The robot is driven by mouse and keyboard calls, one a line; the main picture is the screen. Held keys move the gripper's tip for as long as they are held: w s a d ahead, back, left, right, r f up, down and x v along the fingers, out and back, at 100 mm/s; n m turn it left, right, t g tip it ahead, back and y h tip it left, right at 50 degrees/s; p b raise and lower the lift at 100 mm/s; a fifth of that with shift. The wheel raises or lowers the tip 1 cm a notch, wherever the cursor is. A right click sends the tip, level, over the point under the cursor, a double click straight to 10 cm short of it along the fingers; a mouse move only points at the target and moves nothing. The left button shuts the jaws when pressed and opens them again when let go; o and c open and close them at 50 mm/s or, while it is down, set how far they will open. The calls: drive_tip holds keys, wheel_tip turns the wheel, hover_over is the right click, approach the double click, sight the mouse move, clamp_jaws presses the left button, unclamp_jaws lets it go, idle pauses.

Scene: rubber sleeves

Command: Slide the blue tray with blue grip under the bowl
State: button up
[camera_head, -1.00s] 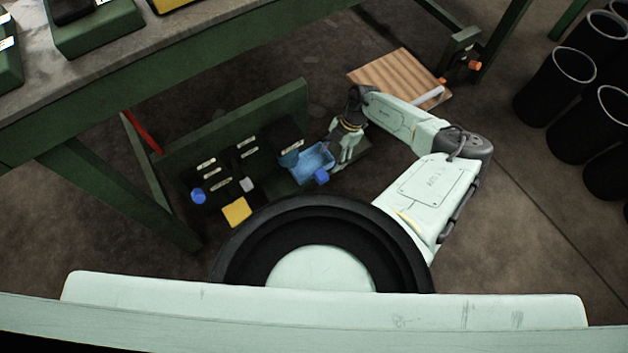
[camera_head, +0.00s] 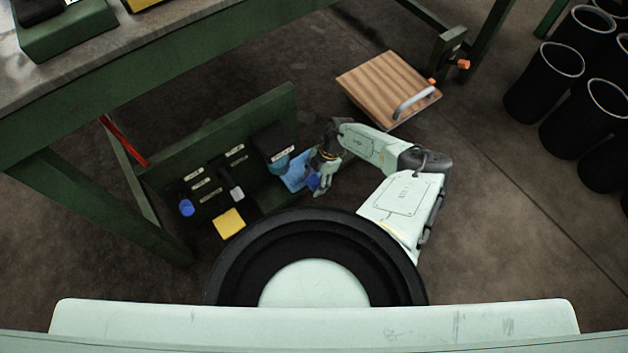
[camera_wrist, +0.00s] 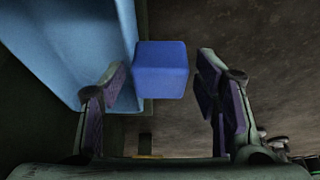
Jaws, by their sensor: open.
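The light blue tray (camera_head: 294,178) sits at the right end of the green rack, partly hidden by my gripper. Its darker blue block grip (camera_head: 313,183) points toward my body. A teal rounded thing (camera_head: 279,164), perhaps the bowl, shows just left of the tray, below a dark box; I cannot tell how they touch. My gripper (camera_head: 320,187) is at the grip. In the wrist view the tray (camera_wrist: 75,45) is at left, and the grip (camera_wrist: 161,70) lies between the open fingers of my gripper (camera_wrist: 160,82), with gaps on both sides.
The green rack (camera_head: 215,140) also holds black parts with labels, a blue knob (camera_head: 186,208) and a yellow plate (camera_head: 229,223). A wooden board with a handle (camera_head: 380,85) lies behind my arm. Black cylinders (camera_head: 545,80) stand at right. A green table (camera_head: 150,60) overhangs the left.

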drive_tip(key=shift+c, duration=0.4)
clamp_jaws()
drive_tip(key=shift+s, duration=0.1)
